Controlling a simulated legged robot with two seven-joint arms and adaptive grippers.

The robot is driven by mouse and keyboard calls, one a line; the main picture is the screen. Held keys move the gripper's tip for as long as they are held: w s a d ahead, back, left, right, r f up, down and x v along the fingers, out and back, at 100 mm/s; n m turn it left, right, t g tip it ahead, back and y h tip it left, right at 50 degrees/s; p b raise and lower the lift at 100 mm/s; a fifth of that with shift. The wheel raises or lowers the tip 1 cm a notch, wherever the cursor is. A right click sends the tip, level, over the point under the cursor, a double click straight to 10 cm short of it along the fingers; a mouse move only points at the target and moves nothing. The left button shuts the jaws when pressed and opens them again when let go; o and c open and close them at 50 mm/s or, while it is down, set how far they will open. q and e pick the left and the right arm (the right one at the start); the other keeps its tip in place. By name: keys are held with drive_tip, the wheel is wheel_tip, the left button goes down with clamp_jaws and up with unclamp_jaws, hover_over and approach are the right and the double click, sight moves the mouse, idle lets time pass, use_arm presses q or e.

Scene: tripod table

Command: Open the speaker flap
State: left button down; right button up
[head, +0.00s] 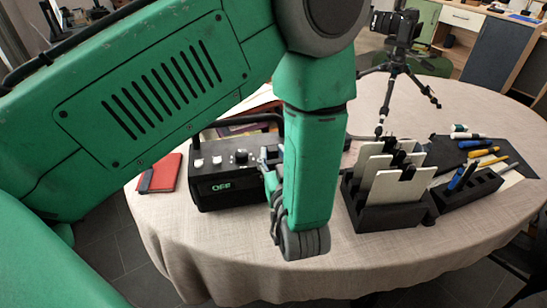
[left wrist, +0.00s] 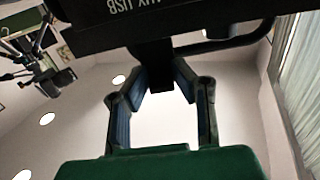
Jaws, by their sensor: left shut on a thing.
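The black speaker (head: 236,184) stands on the round table, with knobs on top, a handle and a lit "OFF" on its front. My left gripper (head: 268,158) is at the speaker's right end, pointing up, partly hidden by my green forearm. In the left wrist view, the gripper (left wrist: 160,68) has its blue-padded fingers closed at the tips on a dark piece of the speaker flap (left wrist: 153,48). A black panel marked "AUX USB" (left wrist: 125,8) is just above. The flap's angle is hard to tell, since my arm hides that end in the head view. My right gripper is out of view.
A red notebook (head: 165,172) lies left of the speaker. A black rack with pale panels (head: 385,215) stands close to the right of my forearm. Pens and a black organizer (head: 470,190) lie further right. A camera tripod (head: 395,68) stands at the back. The table's front edge is clear.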

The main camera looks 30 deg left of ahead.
use_arm(q)
drive_tip(key=shift+d+t+y+b, duration=0.1)
drive_tip(key=shift+t+y+b, duration=0.25)
drive_tip(key=shift+t+y, duration=0.05)
drive_tip(key=shift+s, duration=0.1)
drive_tip(key=c, duration=1.4)
unclamp_jaws()
drive_tip(key=shift+o, duration=0.2)
drive_tip(key=shift+d, duration=0.1)
drive_tip(key=v, duration=0.7)
drive_tip(key=shift+s+d, duration=0.2)
drive_tip(key=shift+d, duration=0.05)
